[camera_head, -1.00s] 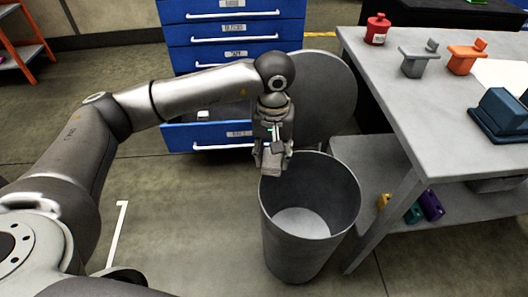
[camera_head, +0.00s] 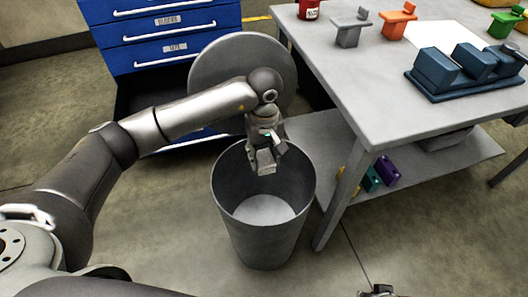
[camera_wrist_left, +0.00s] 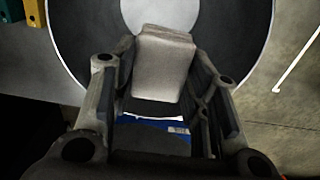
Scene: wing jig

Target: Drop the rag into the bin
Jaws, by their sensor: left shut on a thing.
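The rag (camera_head: 266,161) is a light grey folded piece held in my left gripper (camera_head: 266,153), which points down over the mouth of the bin. The bin (camera_head: 262,238) is a tall round grey metal one, open at the top, with a pale floor inside. In the left wrist view the rag (camera_wrist_left: 162,68) sits between the two fingers, with the bin's dark inner wall (camera_wrist_left: 80,45) and pale floor around and beyond it. A small dark part at the bottom edge of the head view looks like my right gripper (camera_head: 378,291); its fingers cannot be made out.
A round grey lid (camera_head: 222,72) stands upright behind the bin. A blue drawer cabinet (camera_head: 165,45) with an open lower drawer is behind it. A grey workbench (camera_head: 350,95) with coloured parts and a lower shelf is close on the right.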

